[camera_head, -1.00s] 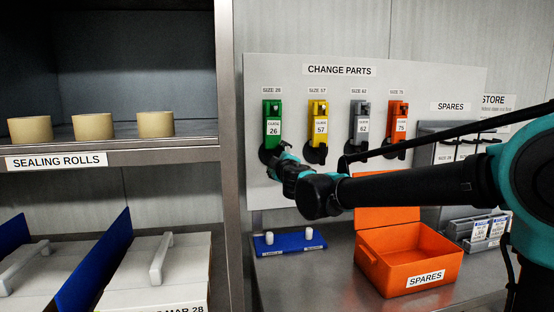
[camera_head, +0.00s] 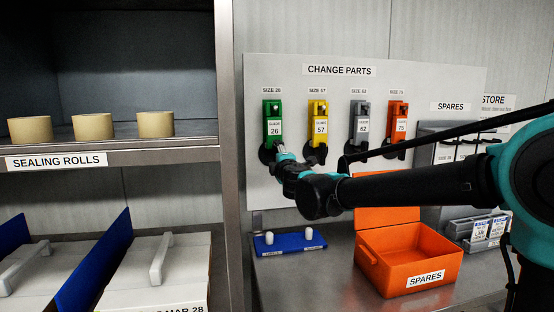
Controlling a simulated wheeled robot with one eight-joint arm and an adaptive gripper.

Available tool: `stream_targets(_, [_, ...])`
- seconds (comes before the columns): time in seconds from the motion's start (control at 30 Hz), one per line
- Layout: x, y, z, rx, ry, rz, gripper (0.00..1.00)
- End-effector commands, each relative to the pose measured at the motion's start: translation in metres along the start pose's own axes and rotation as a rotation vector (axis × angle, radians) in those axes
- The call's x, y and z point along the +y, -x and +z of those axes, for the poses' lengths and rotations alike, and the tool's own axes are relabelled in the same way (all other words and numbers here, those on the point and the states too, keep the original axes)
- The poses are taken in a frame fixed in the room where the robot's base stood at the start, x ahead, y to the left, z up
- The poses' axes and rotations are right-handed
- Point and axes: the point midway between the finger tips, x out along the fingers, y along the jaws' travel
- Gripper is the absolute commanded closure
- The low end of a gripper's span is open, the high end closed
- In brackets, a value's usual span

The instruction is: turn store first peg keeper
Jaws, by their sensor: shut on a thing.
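The CHANGE PARTS board (camera_head: 262,215) is on the back wall. It carries a green part (camera_head: 272,111) labelled 26 on the first peg at the left, then a yellow part (camera_head: 318,109) labelled 57, a grey part (camera_head: 361,108) labelled 62 and an orange part (camera_head: 397,109) labelled 75. A black keeper (camera_head: 265,154) sits at the foot of the green part. My gripper (camera_head: 281,152) is at this keeper's right side and is shut on it. My gripper and wrist partly hide the keeper, so its exact angle is unclear.
An open orange SPARES box (camera_head: 410,270) stands on the steel bench below my arm. A blue tray (camera_head: 290,243) with two white pegs lies to its left. A metal shelf post (camera_head: 229,160) bounds the left side. Grey holders (camera_head: 478,230) stand at the right.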

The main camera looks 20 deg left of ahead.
Motion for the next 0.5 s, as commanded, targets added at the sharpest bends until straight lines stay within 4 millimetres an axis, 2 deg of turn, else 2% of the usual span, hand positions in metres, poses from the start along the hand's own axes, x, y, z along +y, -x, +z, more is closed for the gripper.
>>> stream_targets(0.27, [-0.0005, 0.0005, -0.0006, 0.002, 0.001, 0.0, 0.57])
stream_targets(0.3, [-0.0005, 0.0005, -0.0007, 0.002, 0.0, 0.0, 0.27])
stream_targets(0.47, [-0.0004, 0.0004, -0.0005, 0.001, 0.0, 0.0, 0.07])
stream_targets(0.5, [-0.0004, 0.0003, -0.0004, 0.001, 0.0, 0.0, 0.07])
